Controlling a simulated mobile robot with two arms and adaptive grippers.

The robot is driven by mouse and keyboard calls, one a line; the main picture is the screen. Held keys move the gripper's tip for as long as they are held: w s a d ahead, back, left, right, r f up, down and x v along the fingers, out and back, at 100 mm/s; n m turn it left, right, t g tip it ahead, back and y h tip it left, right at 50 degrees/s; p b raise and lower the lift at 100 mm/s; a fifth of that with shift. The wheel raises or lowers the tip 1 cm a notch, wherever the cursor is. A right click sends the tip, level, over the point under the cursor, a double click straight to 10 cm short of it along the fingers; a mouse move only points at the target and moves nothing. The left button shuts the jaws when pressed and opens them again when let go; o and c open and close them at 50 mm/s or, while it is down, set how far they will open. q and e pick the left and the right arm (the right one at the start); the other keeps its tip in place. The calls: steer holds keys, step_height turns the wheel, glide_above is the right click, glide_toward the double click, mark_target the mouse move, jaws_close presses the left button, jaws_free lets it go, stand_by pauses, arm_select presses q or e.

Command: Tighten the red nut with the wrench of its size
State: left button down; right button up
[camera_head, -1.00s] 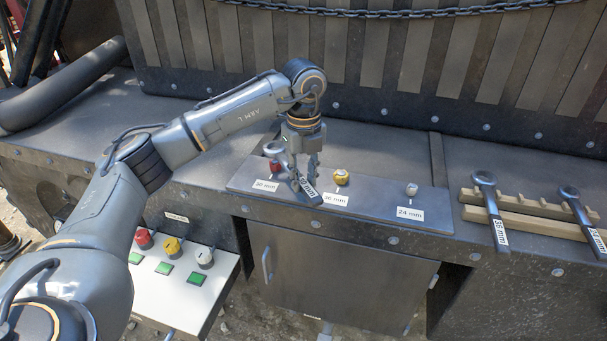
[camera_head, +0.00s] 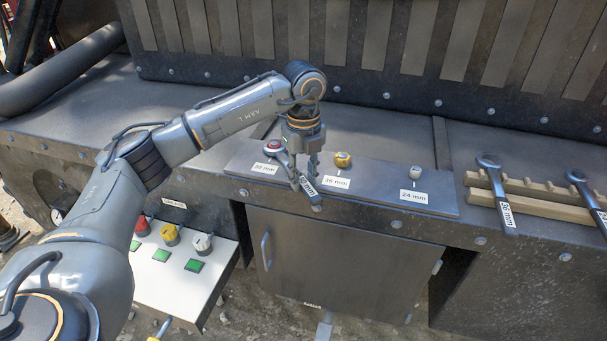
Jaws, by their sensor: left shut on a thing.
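The red nut (camera_head: 273,145) is at the left end of the grey plate (camera_head: 375,196), behind a label reading 30 mm. My left gripper (camera_head: 303,177) points down and is shut on a dark wrench (camera_head: 308,192). The wrench's ring end shows around the red nut, with red visible inside the ring; I cannot tell how deep it sits. Its handle slants to the front right past the plate's front edge. Its size label is partly covered by my fingers. My right gripper is not in view.
A yellow nut (camera_head: 342,159) labelled 36 mm and a pale nut (camera_head: 415,173) labelled 24 mm stand on the plate. Two wrenches, one (camera_head: 495,185) and another (camera_head: 588,190), lie on a wooden rack (camera_head: 540,207) at right. A button panel (camera_head: 178,275) is below left.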

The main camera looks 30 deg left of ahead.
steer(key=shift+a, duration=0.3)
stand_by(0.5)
arm_select(q)
steer(key=shift+s+a+m, duration=0.5)
steer(key=shift+s+m, duration=0.2)
steer(key=shift+s, duration=0.05)
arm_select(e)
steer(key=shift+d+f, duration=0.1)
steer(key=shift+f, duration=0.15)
arm_select(q)
steer(key=shift+b, duration=0.3)
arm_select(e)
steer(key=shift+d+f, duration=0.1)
arm_select(q)
steer(key=shift+s+a+m, duration=0.55)
steer(key=shift+s+m, duration=0.05)
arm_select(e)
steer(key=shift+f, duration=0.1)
